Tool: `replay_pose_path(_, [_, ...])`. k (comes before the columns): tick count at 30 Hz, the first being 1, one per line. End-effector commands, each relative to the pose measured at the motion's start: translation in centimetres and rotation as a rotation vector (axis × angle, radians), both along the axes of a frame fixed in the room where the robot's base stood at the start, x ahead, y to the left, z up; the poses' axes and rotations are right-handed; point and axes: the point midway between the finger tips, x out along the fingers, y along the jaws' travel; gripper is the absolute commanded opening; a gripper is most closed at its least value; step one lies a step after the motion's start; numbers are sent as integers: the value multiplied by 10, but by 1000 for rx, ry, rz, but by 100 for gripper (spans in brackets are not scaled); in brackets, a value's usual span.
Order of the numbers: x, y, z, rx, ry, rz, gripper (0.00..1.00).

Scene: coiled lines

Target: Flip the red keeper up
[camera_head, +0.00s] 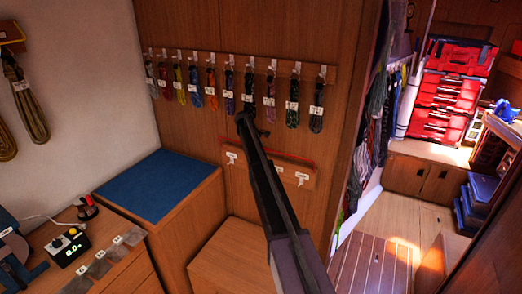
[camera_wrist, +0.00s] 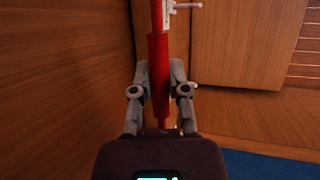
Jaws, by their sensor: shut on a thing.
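The red keeper (camera_wrist: 157,75) is a long red bar with a thicker red sleeve, running up the middle of the wrist view. My gripper (camera_wrist: 160,68) has one grey finger on each side of the sleeve and is shut on it. In the head view the keeper (camera_head: 290,158) shows as a thin red line along the top of the lower wooden rack (camera_head: 312,180). My dark arm crosses in front of the rack there and hides part of the bar. My fingertips cannot be made out in the head view.
White hooks (camera_head: 302,178) sit on the lower rack, one (camera_wrist: 184,6) beside the bar. Above, an upper rail (camera_head: 150,55) holds several tagged coiled lines. A blue-topped cabinet (camera_head: 160,183) stands left, a lower wooden box (camera_head: 228,255) below. Hanging gear (camera_head: 375,125) is at right.

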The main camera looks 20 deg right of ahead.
Motion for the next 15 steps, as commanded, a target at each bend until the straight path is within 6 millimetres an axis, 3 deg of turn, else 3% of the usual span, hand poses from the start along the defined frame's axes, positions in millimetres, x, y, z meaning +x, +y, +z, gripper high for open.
replay_pose_path(10, [1,0,0,-2,-2,1,0])
replay_pose_path(11, [1,0,0,-1,-2,2,27])
replay_pose_path(12, [1,0,0,-1,-2,2,38])
replay_pose_path(14, [1,1,0,-1,-1,2,56])
replay_pose_path(15, [1,1,0,-1,-1,2,57])
